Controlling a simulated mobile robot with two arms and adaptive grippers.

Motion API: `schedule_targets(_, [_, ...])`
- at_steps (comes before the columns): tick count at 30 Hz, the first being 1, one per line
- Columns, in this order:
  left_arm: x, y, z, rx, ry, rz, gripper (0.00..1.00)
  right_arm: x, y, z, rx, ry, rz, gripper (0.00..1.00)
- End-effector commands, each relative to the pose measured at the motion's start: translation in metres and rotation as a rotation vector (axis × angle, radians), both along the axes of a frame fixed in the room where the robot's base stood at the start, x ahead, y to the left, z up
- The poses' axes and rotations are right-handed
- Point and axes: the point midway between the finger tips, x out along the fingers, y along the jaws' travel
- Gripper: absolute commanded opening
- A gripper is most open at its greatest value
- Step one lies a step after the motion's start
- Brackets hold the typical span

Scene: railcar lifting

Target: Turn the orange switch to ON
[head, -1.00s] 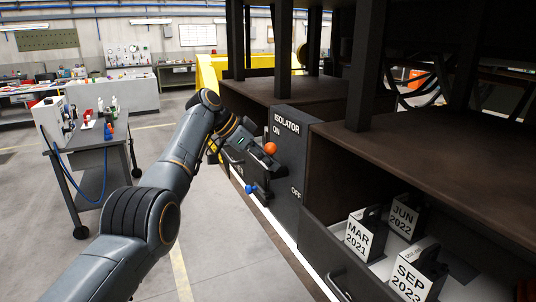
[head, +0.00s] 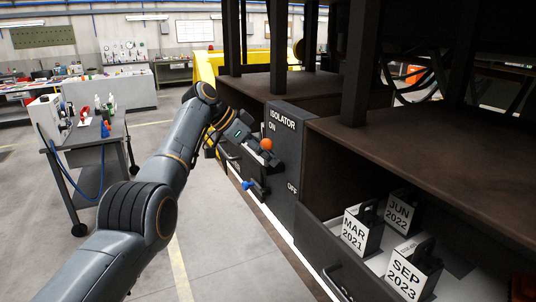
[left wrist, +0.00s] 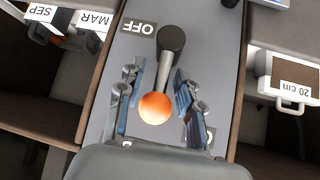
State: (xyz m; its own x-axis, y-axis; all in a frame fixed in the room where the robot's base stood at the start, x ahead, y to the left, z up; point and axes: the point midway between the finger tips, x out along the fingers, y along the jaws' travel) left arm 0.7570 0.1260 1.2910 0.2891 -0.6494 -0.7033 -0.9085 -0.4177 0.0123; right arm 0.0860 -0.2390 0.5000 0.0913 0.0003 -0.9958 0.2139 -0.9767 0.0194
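The orange switch knob (head: 266,144) is a ball on a lever on the grey ISOLATOR panel (head: 285,160), near the ON marking and above OFF. In the left wrist view the orange ball (left wrist: 155,108) sits between the fingers of my left gripper (left wrist: 155,100). Its metal shaft runs to a dark pivot (left wrist: 172,38) near the OFF label. The fingers are spread, with a visible gap on each side of the ball. In the head view my left gripper (head: 251,141) reaches the knob from the left. My right gripper is not in view.
A drawer of dated weights (head: 408,275) stands open to the right of the panel. A blue knob (head: 248,185) is low on the left. Dark shelves and posts rise behind. A grey cart (head: 85,140) stands at far left, with open floor between.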

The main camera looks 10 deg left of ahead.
Motion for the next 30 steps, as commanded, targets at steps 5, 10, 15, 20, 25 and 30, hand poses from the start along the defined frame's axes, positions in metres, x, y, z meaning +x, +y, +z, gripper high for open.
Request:
schedule_targets(5, [-0.007, 0.018, 0.020, 0.000, -0.005, 0.002, 0.36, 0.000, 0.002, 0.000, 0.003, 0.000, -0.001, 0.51])
schedule_targets(10, [-0.018, 0.041, 0.048, 0.001, -0.006, 0.001, 0.36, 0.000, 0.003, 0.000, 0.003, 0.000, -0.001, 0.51])
schedule_targets(15, [-0.028, 0.059, 0.071, 0.000, -0.006, 0.000, 0.36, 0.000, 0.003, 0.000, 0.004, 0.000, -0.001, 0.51])
schedule_targets(20, [-0.032, 0.068, 0.082, -0.001, -0.007, -0.001, 0.36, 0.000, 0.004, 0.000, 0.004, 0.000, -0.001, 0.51])
schedule_targets(25, [-0.034, 0.071, 0.085, -0.001, -0.005, -0.003, 0.36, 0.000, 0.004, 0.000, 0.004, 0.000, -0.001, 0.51])
schedule_targets(30, [-0.034, 0.071, 0.085, -0.001, -0.005, -0.003, 0.36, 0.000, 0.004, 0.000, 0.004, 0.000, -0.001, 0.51])
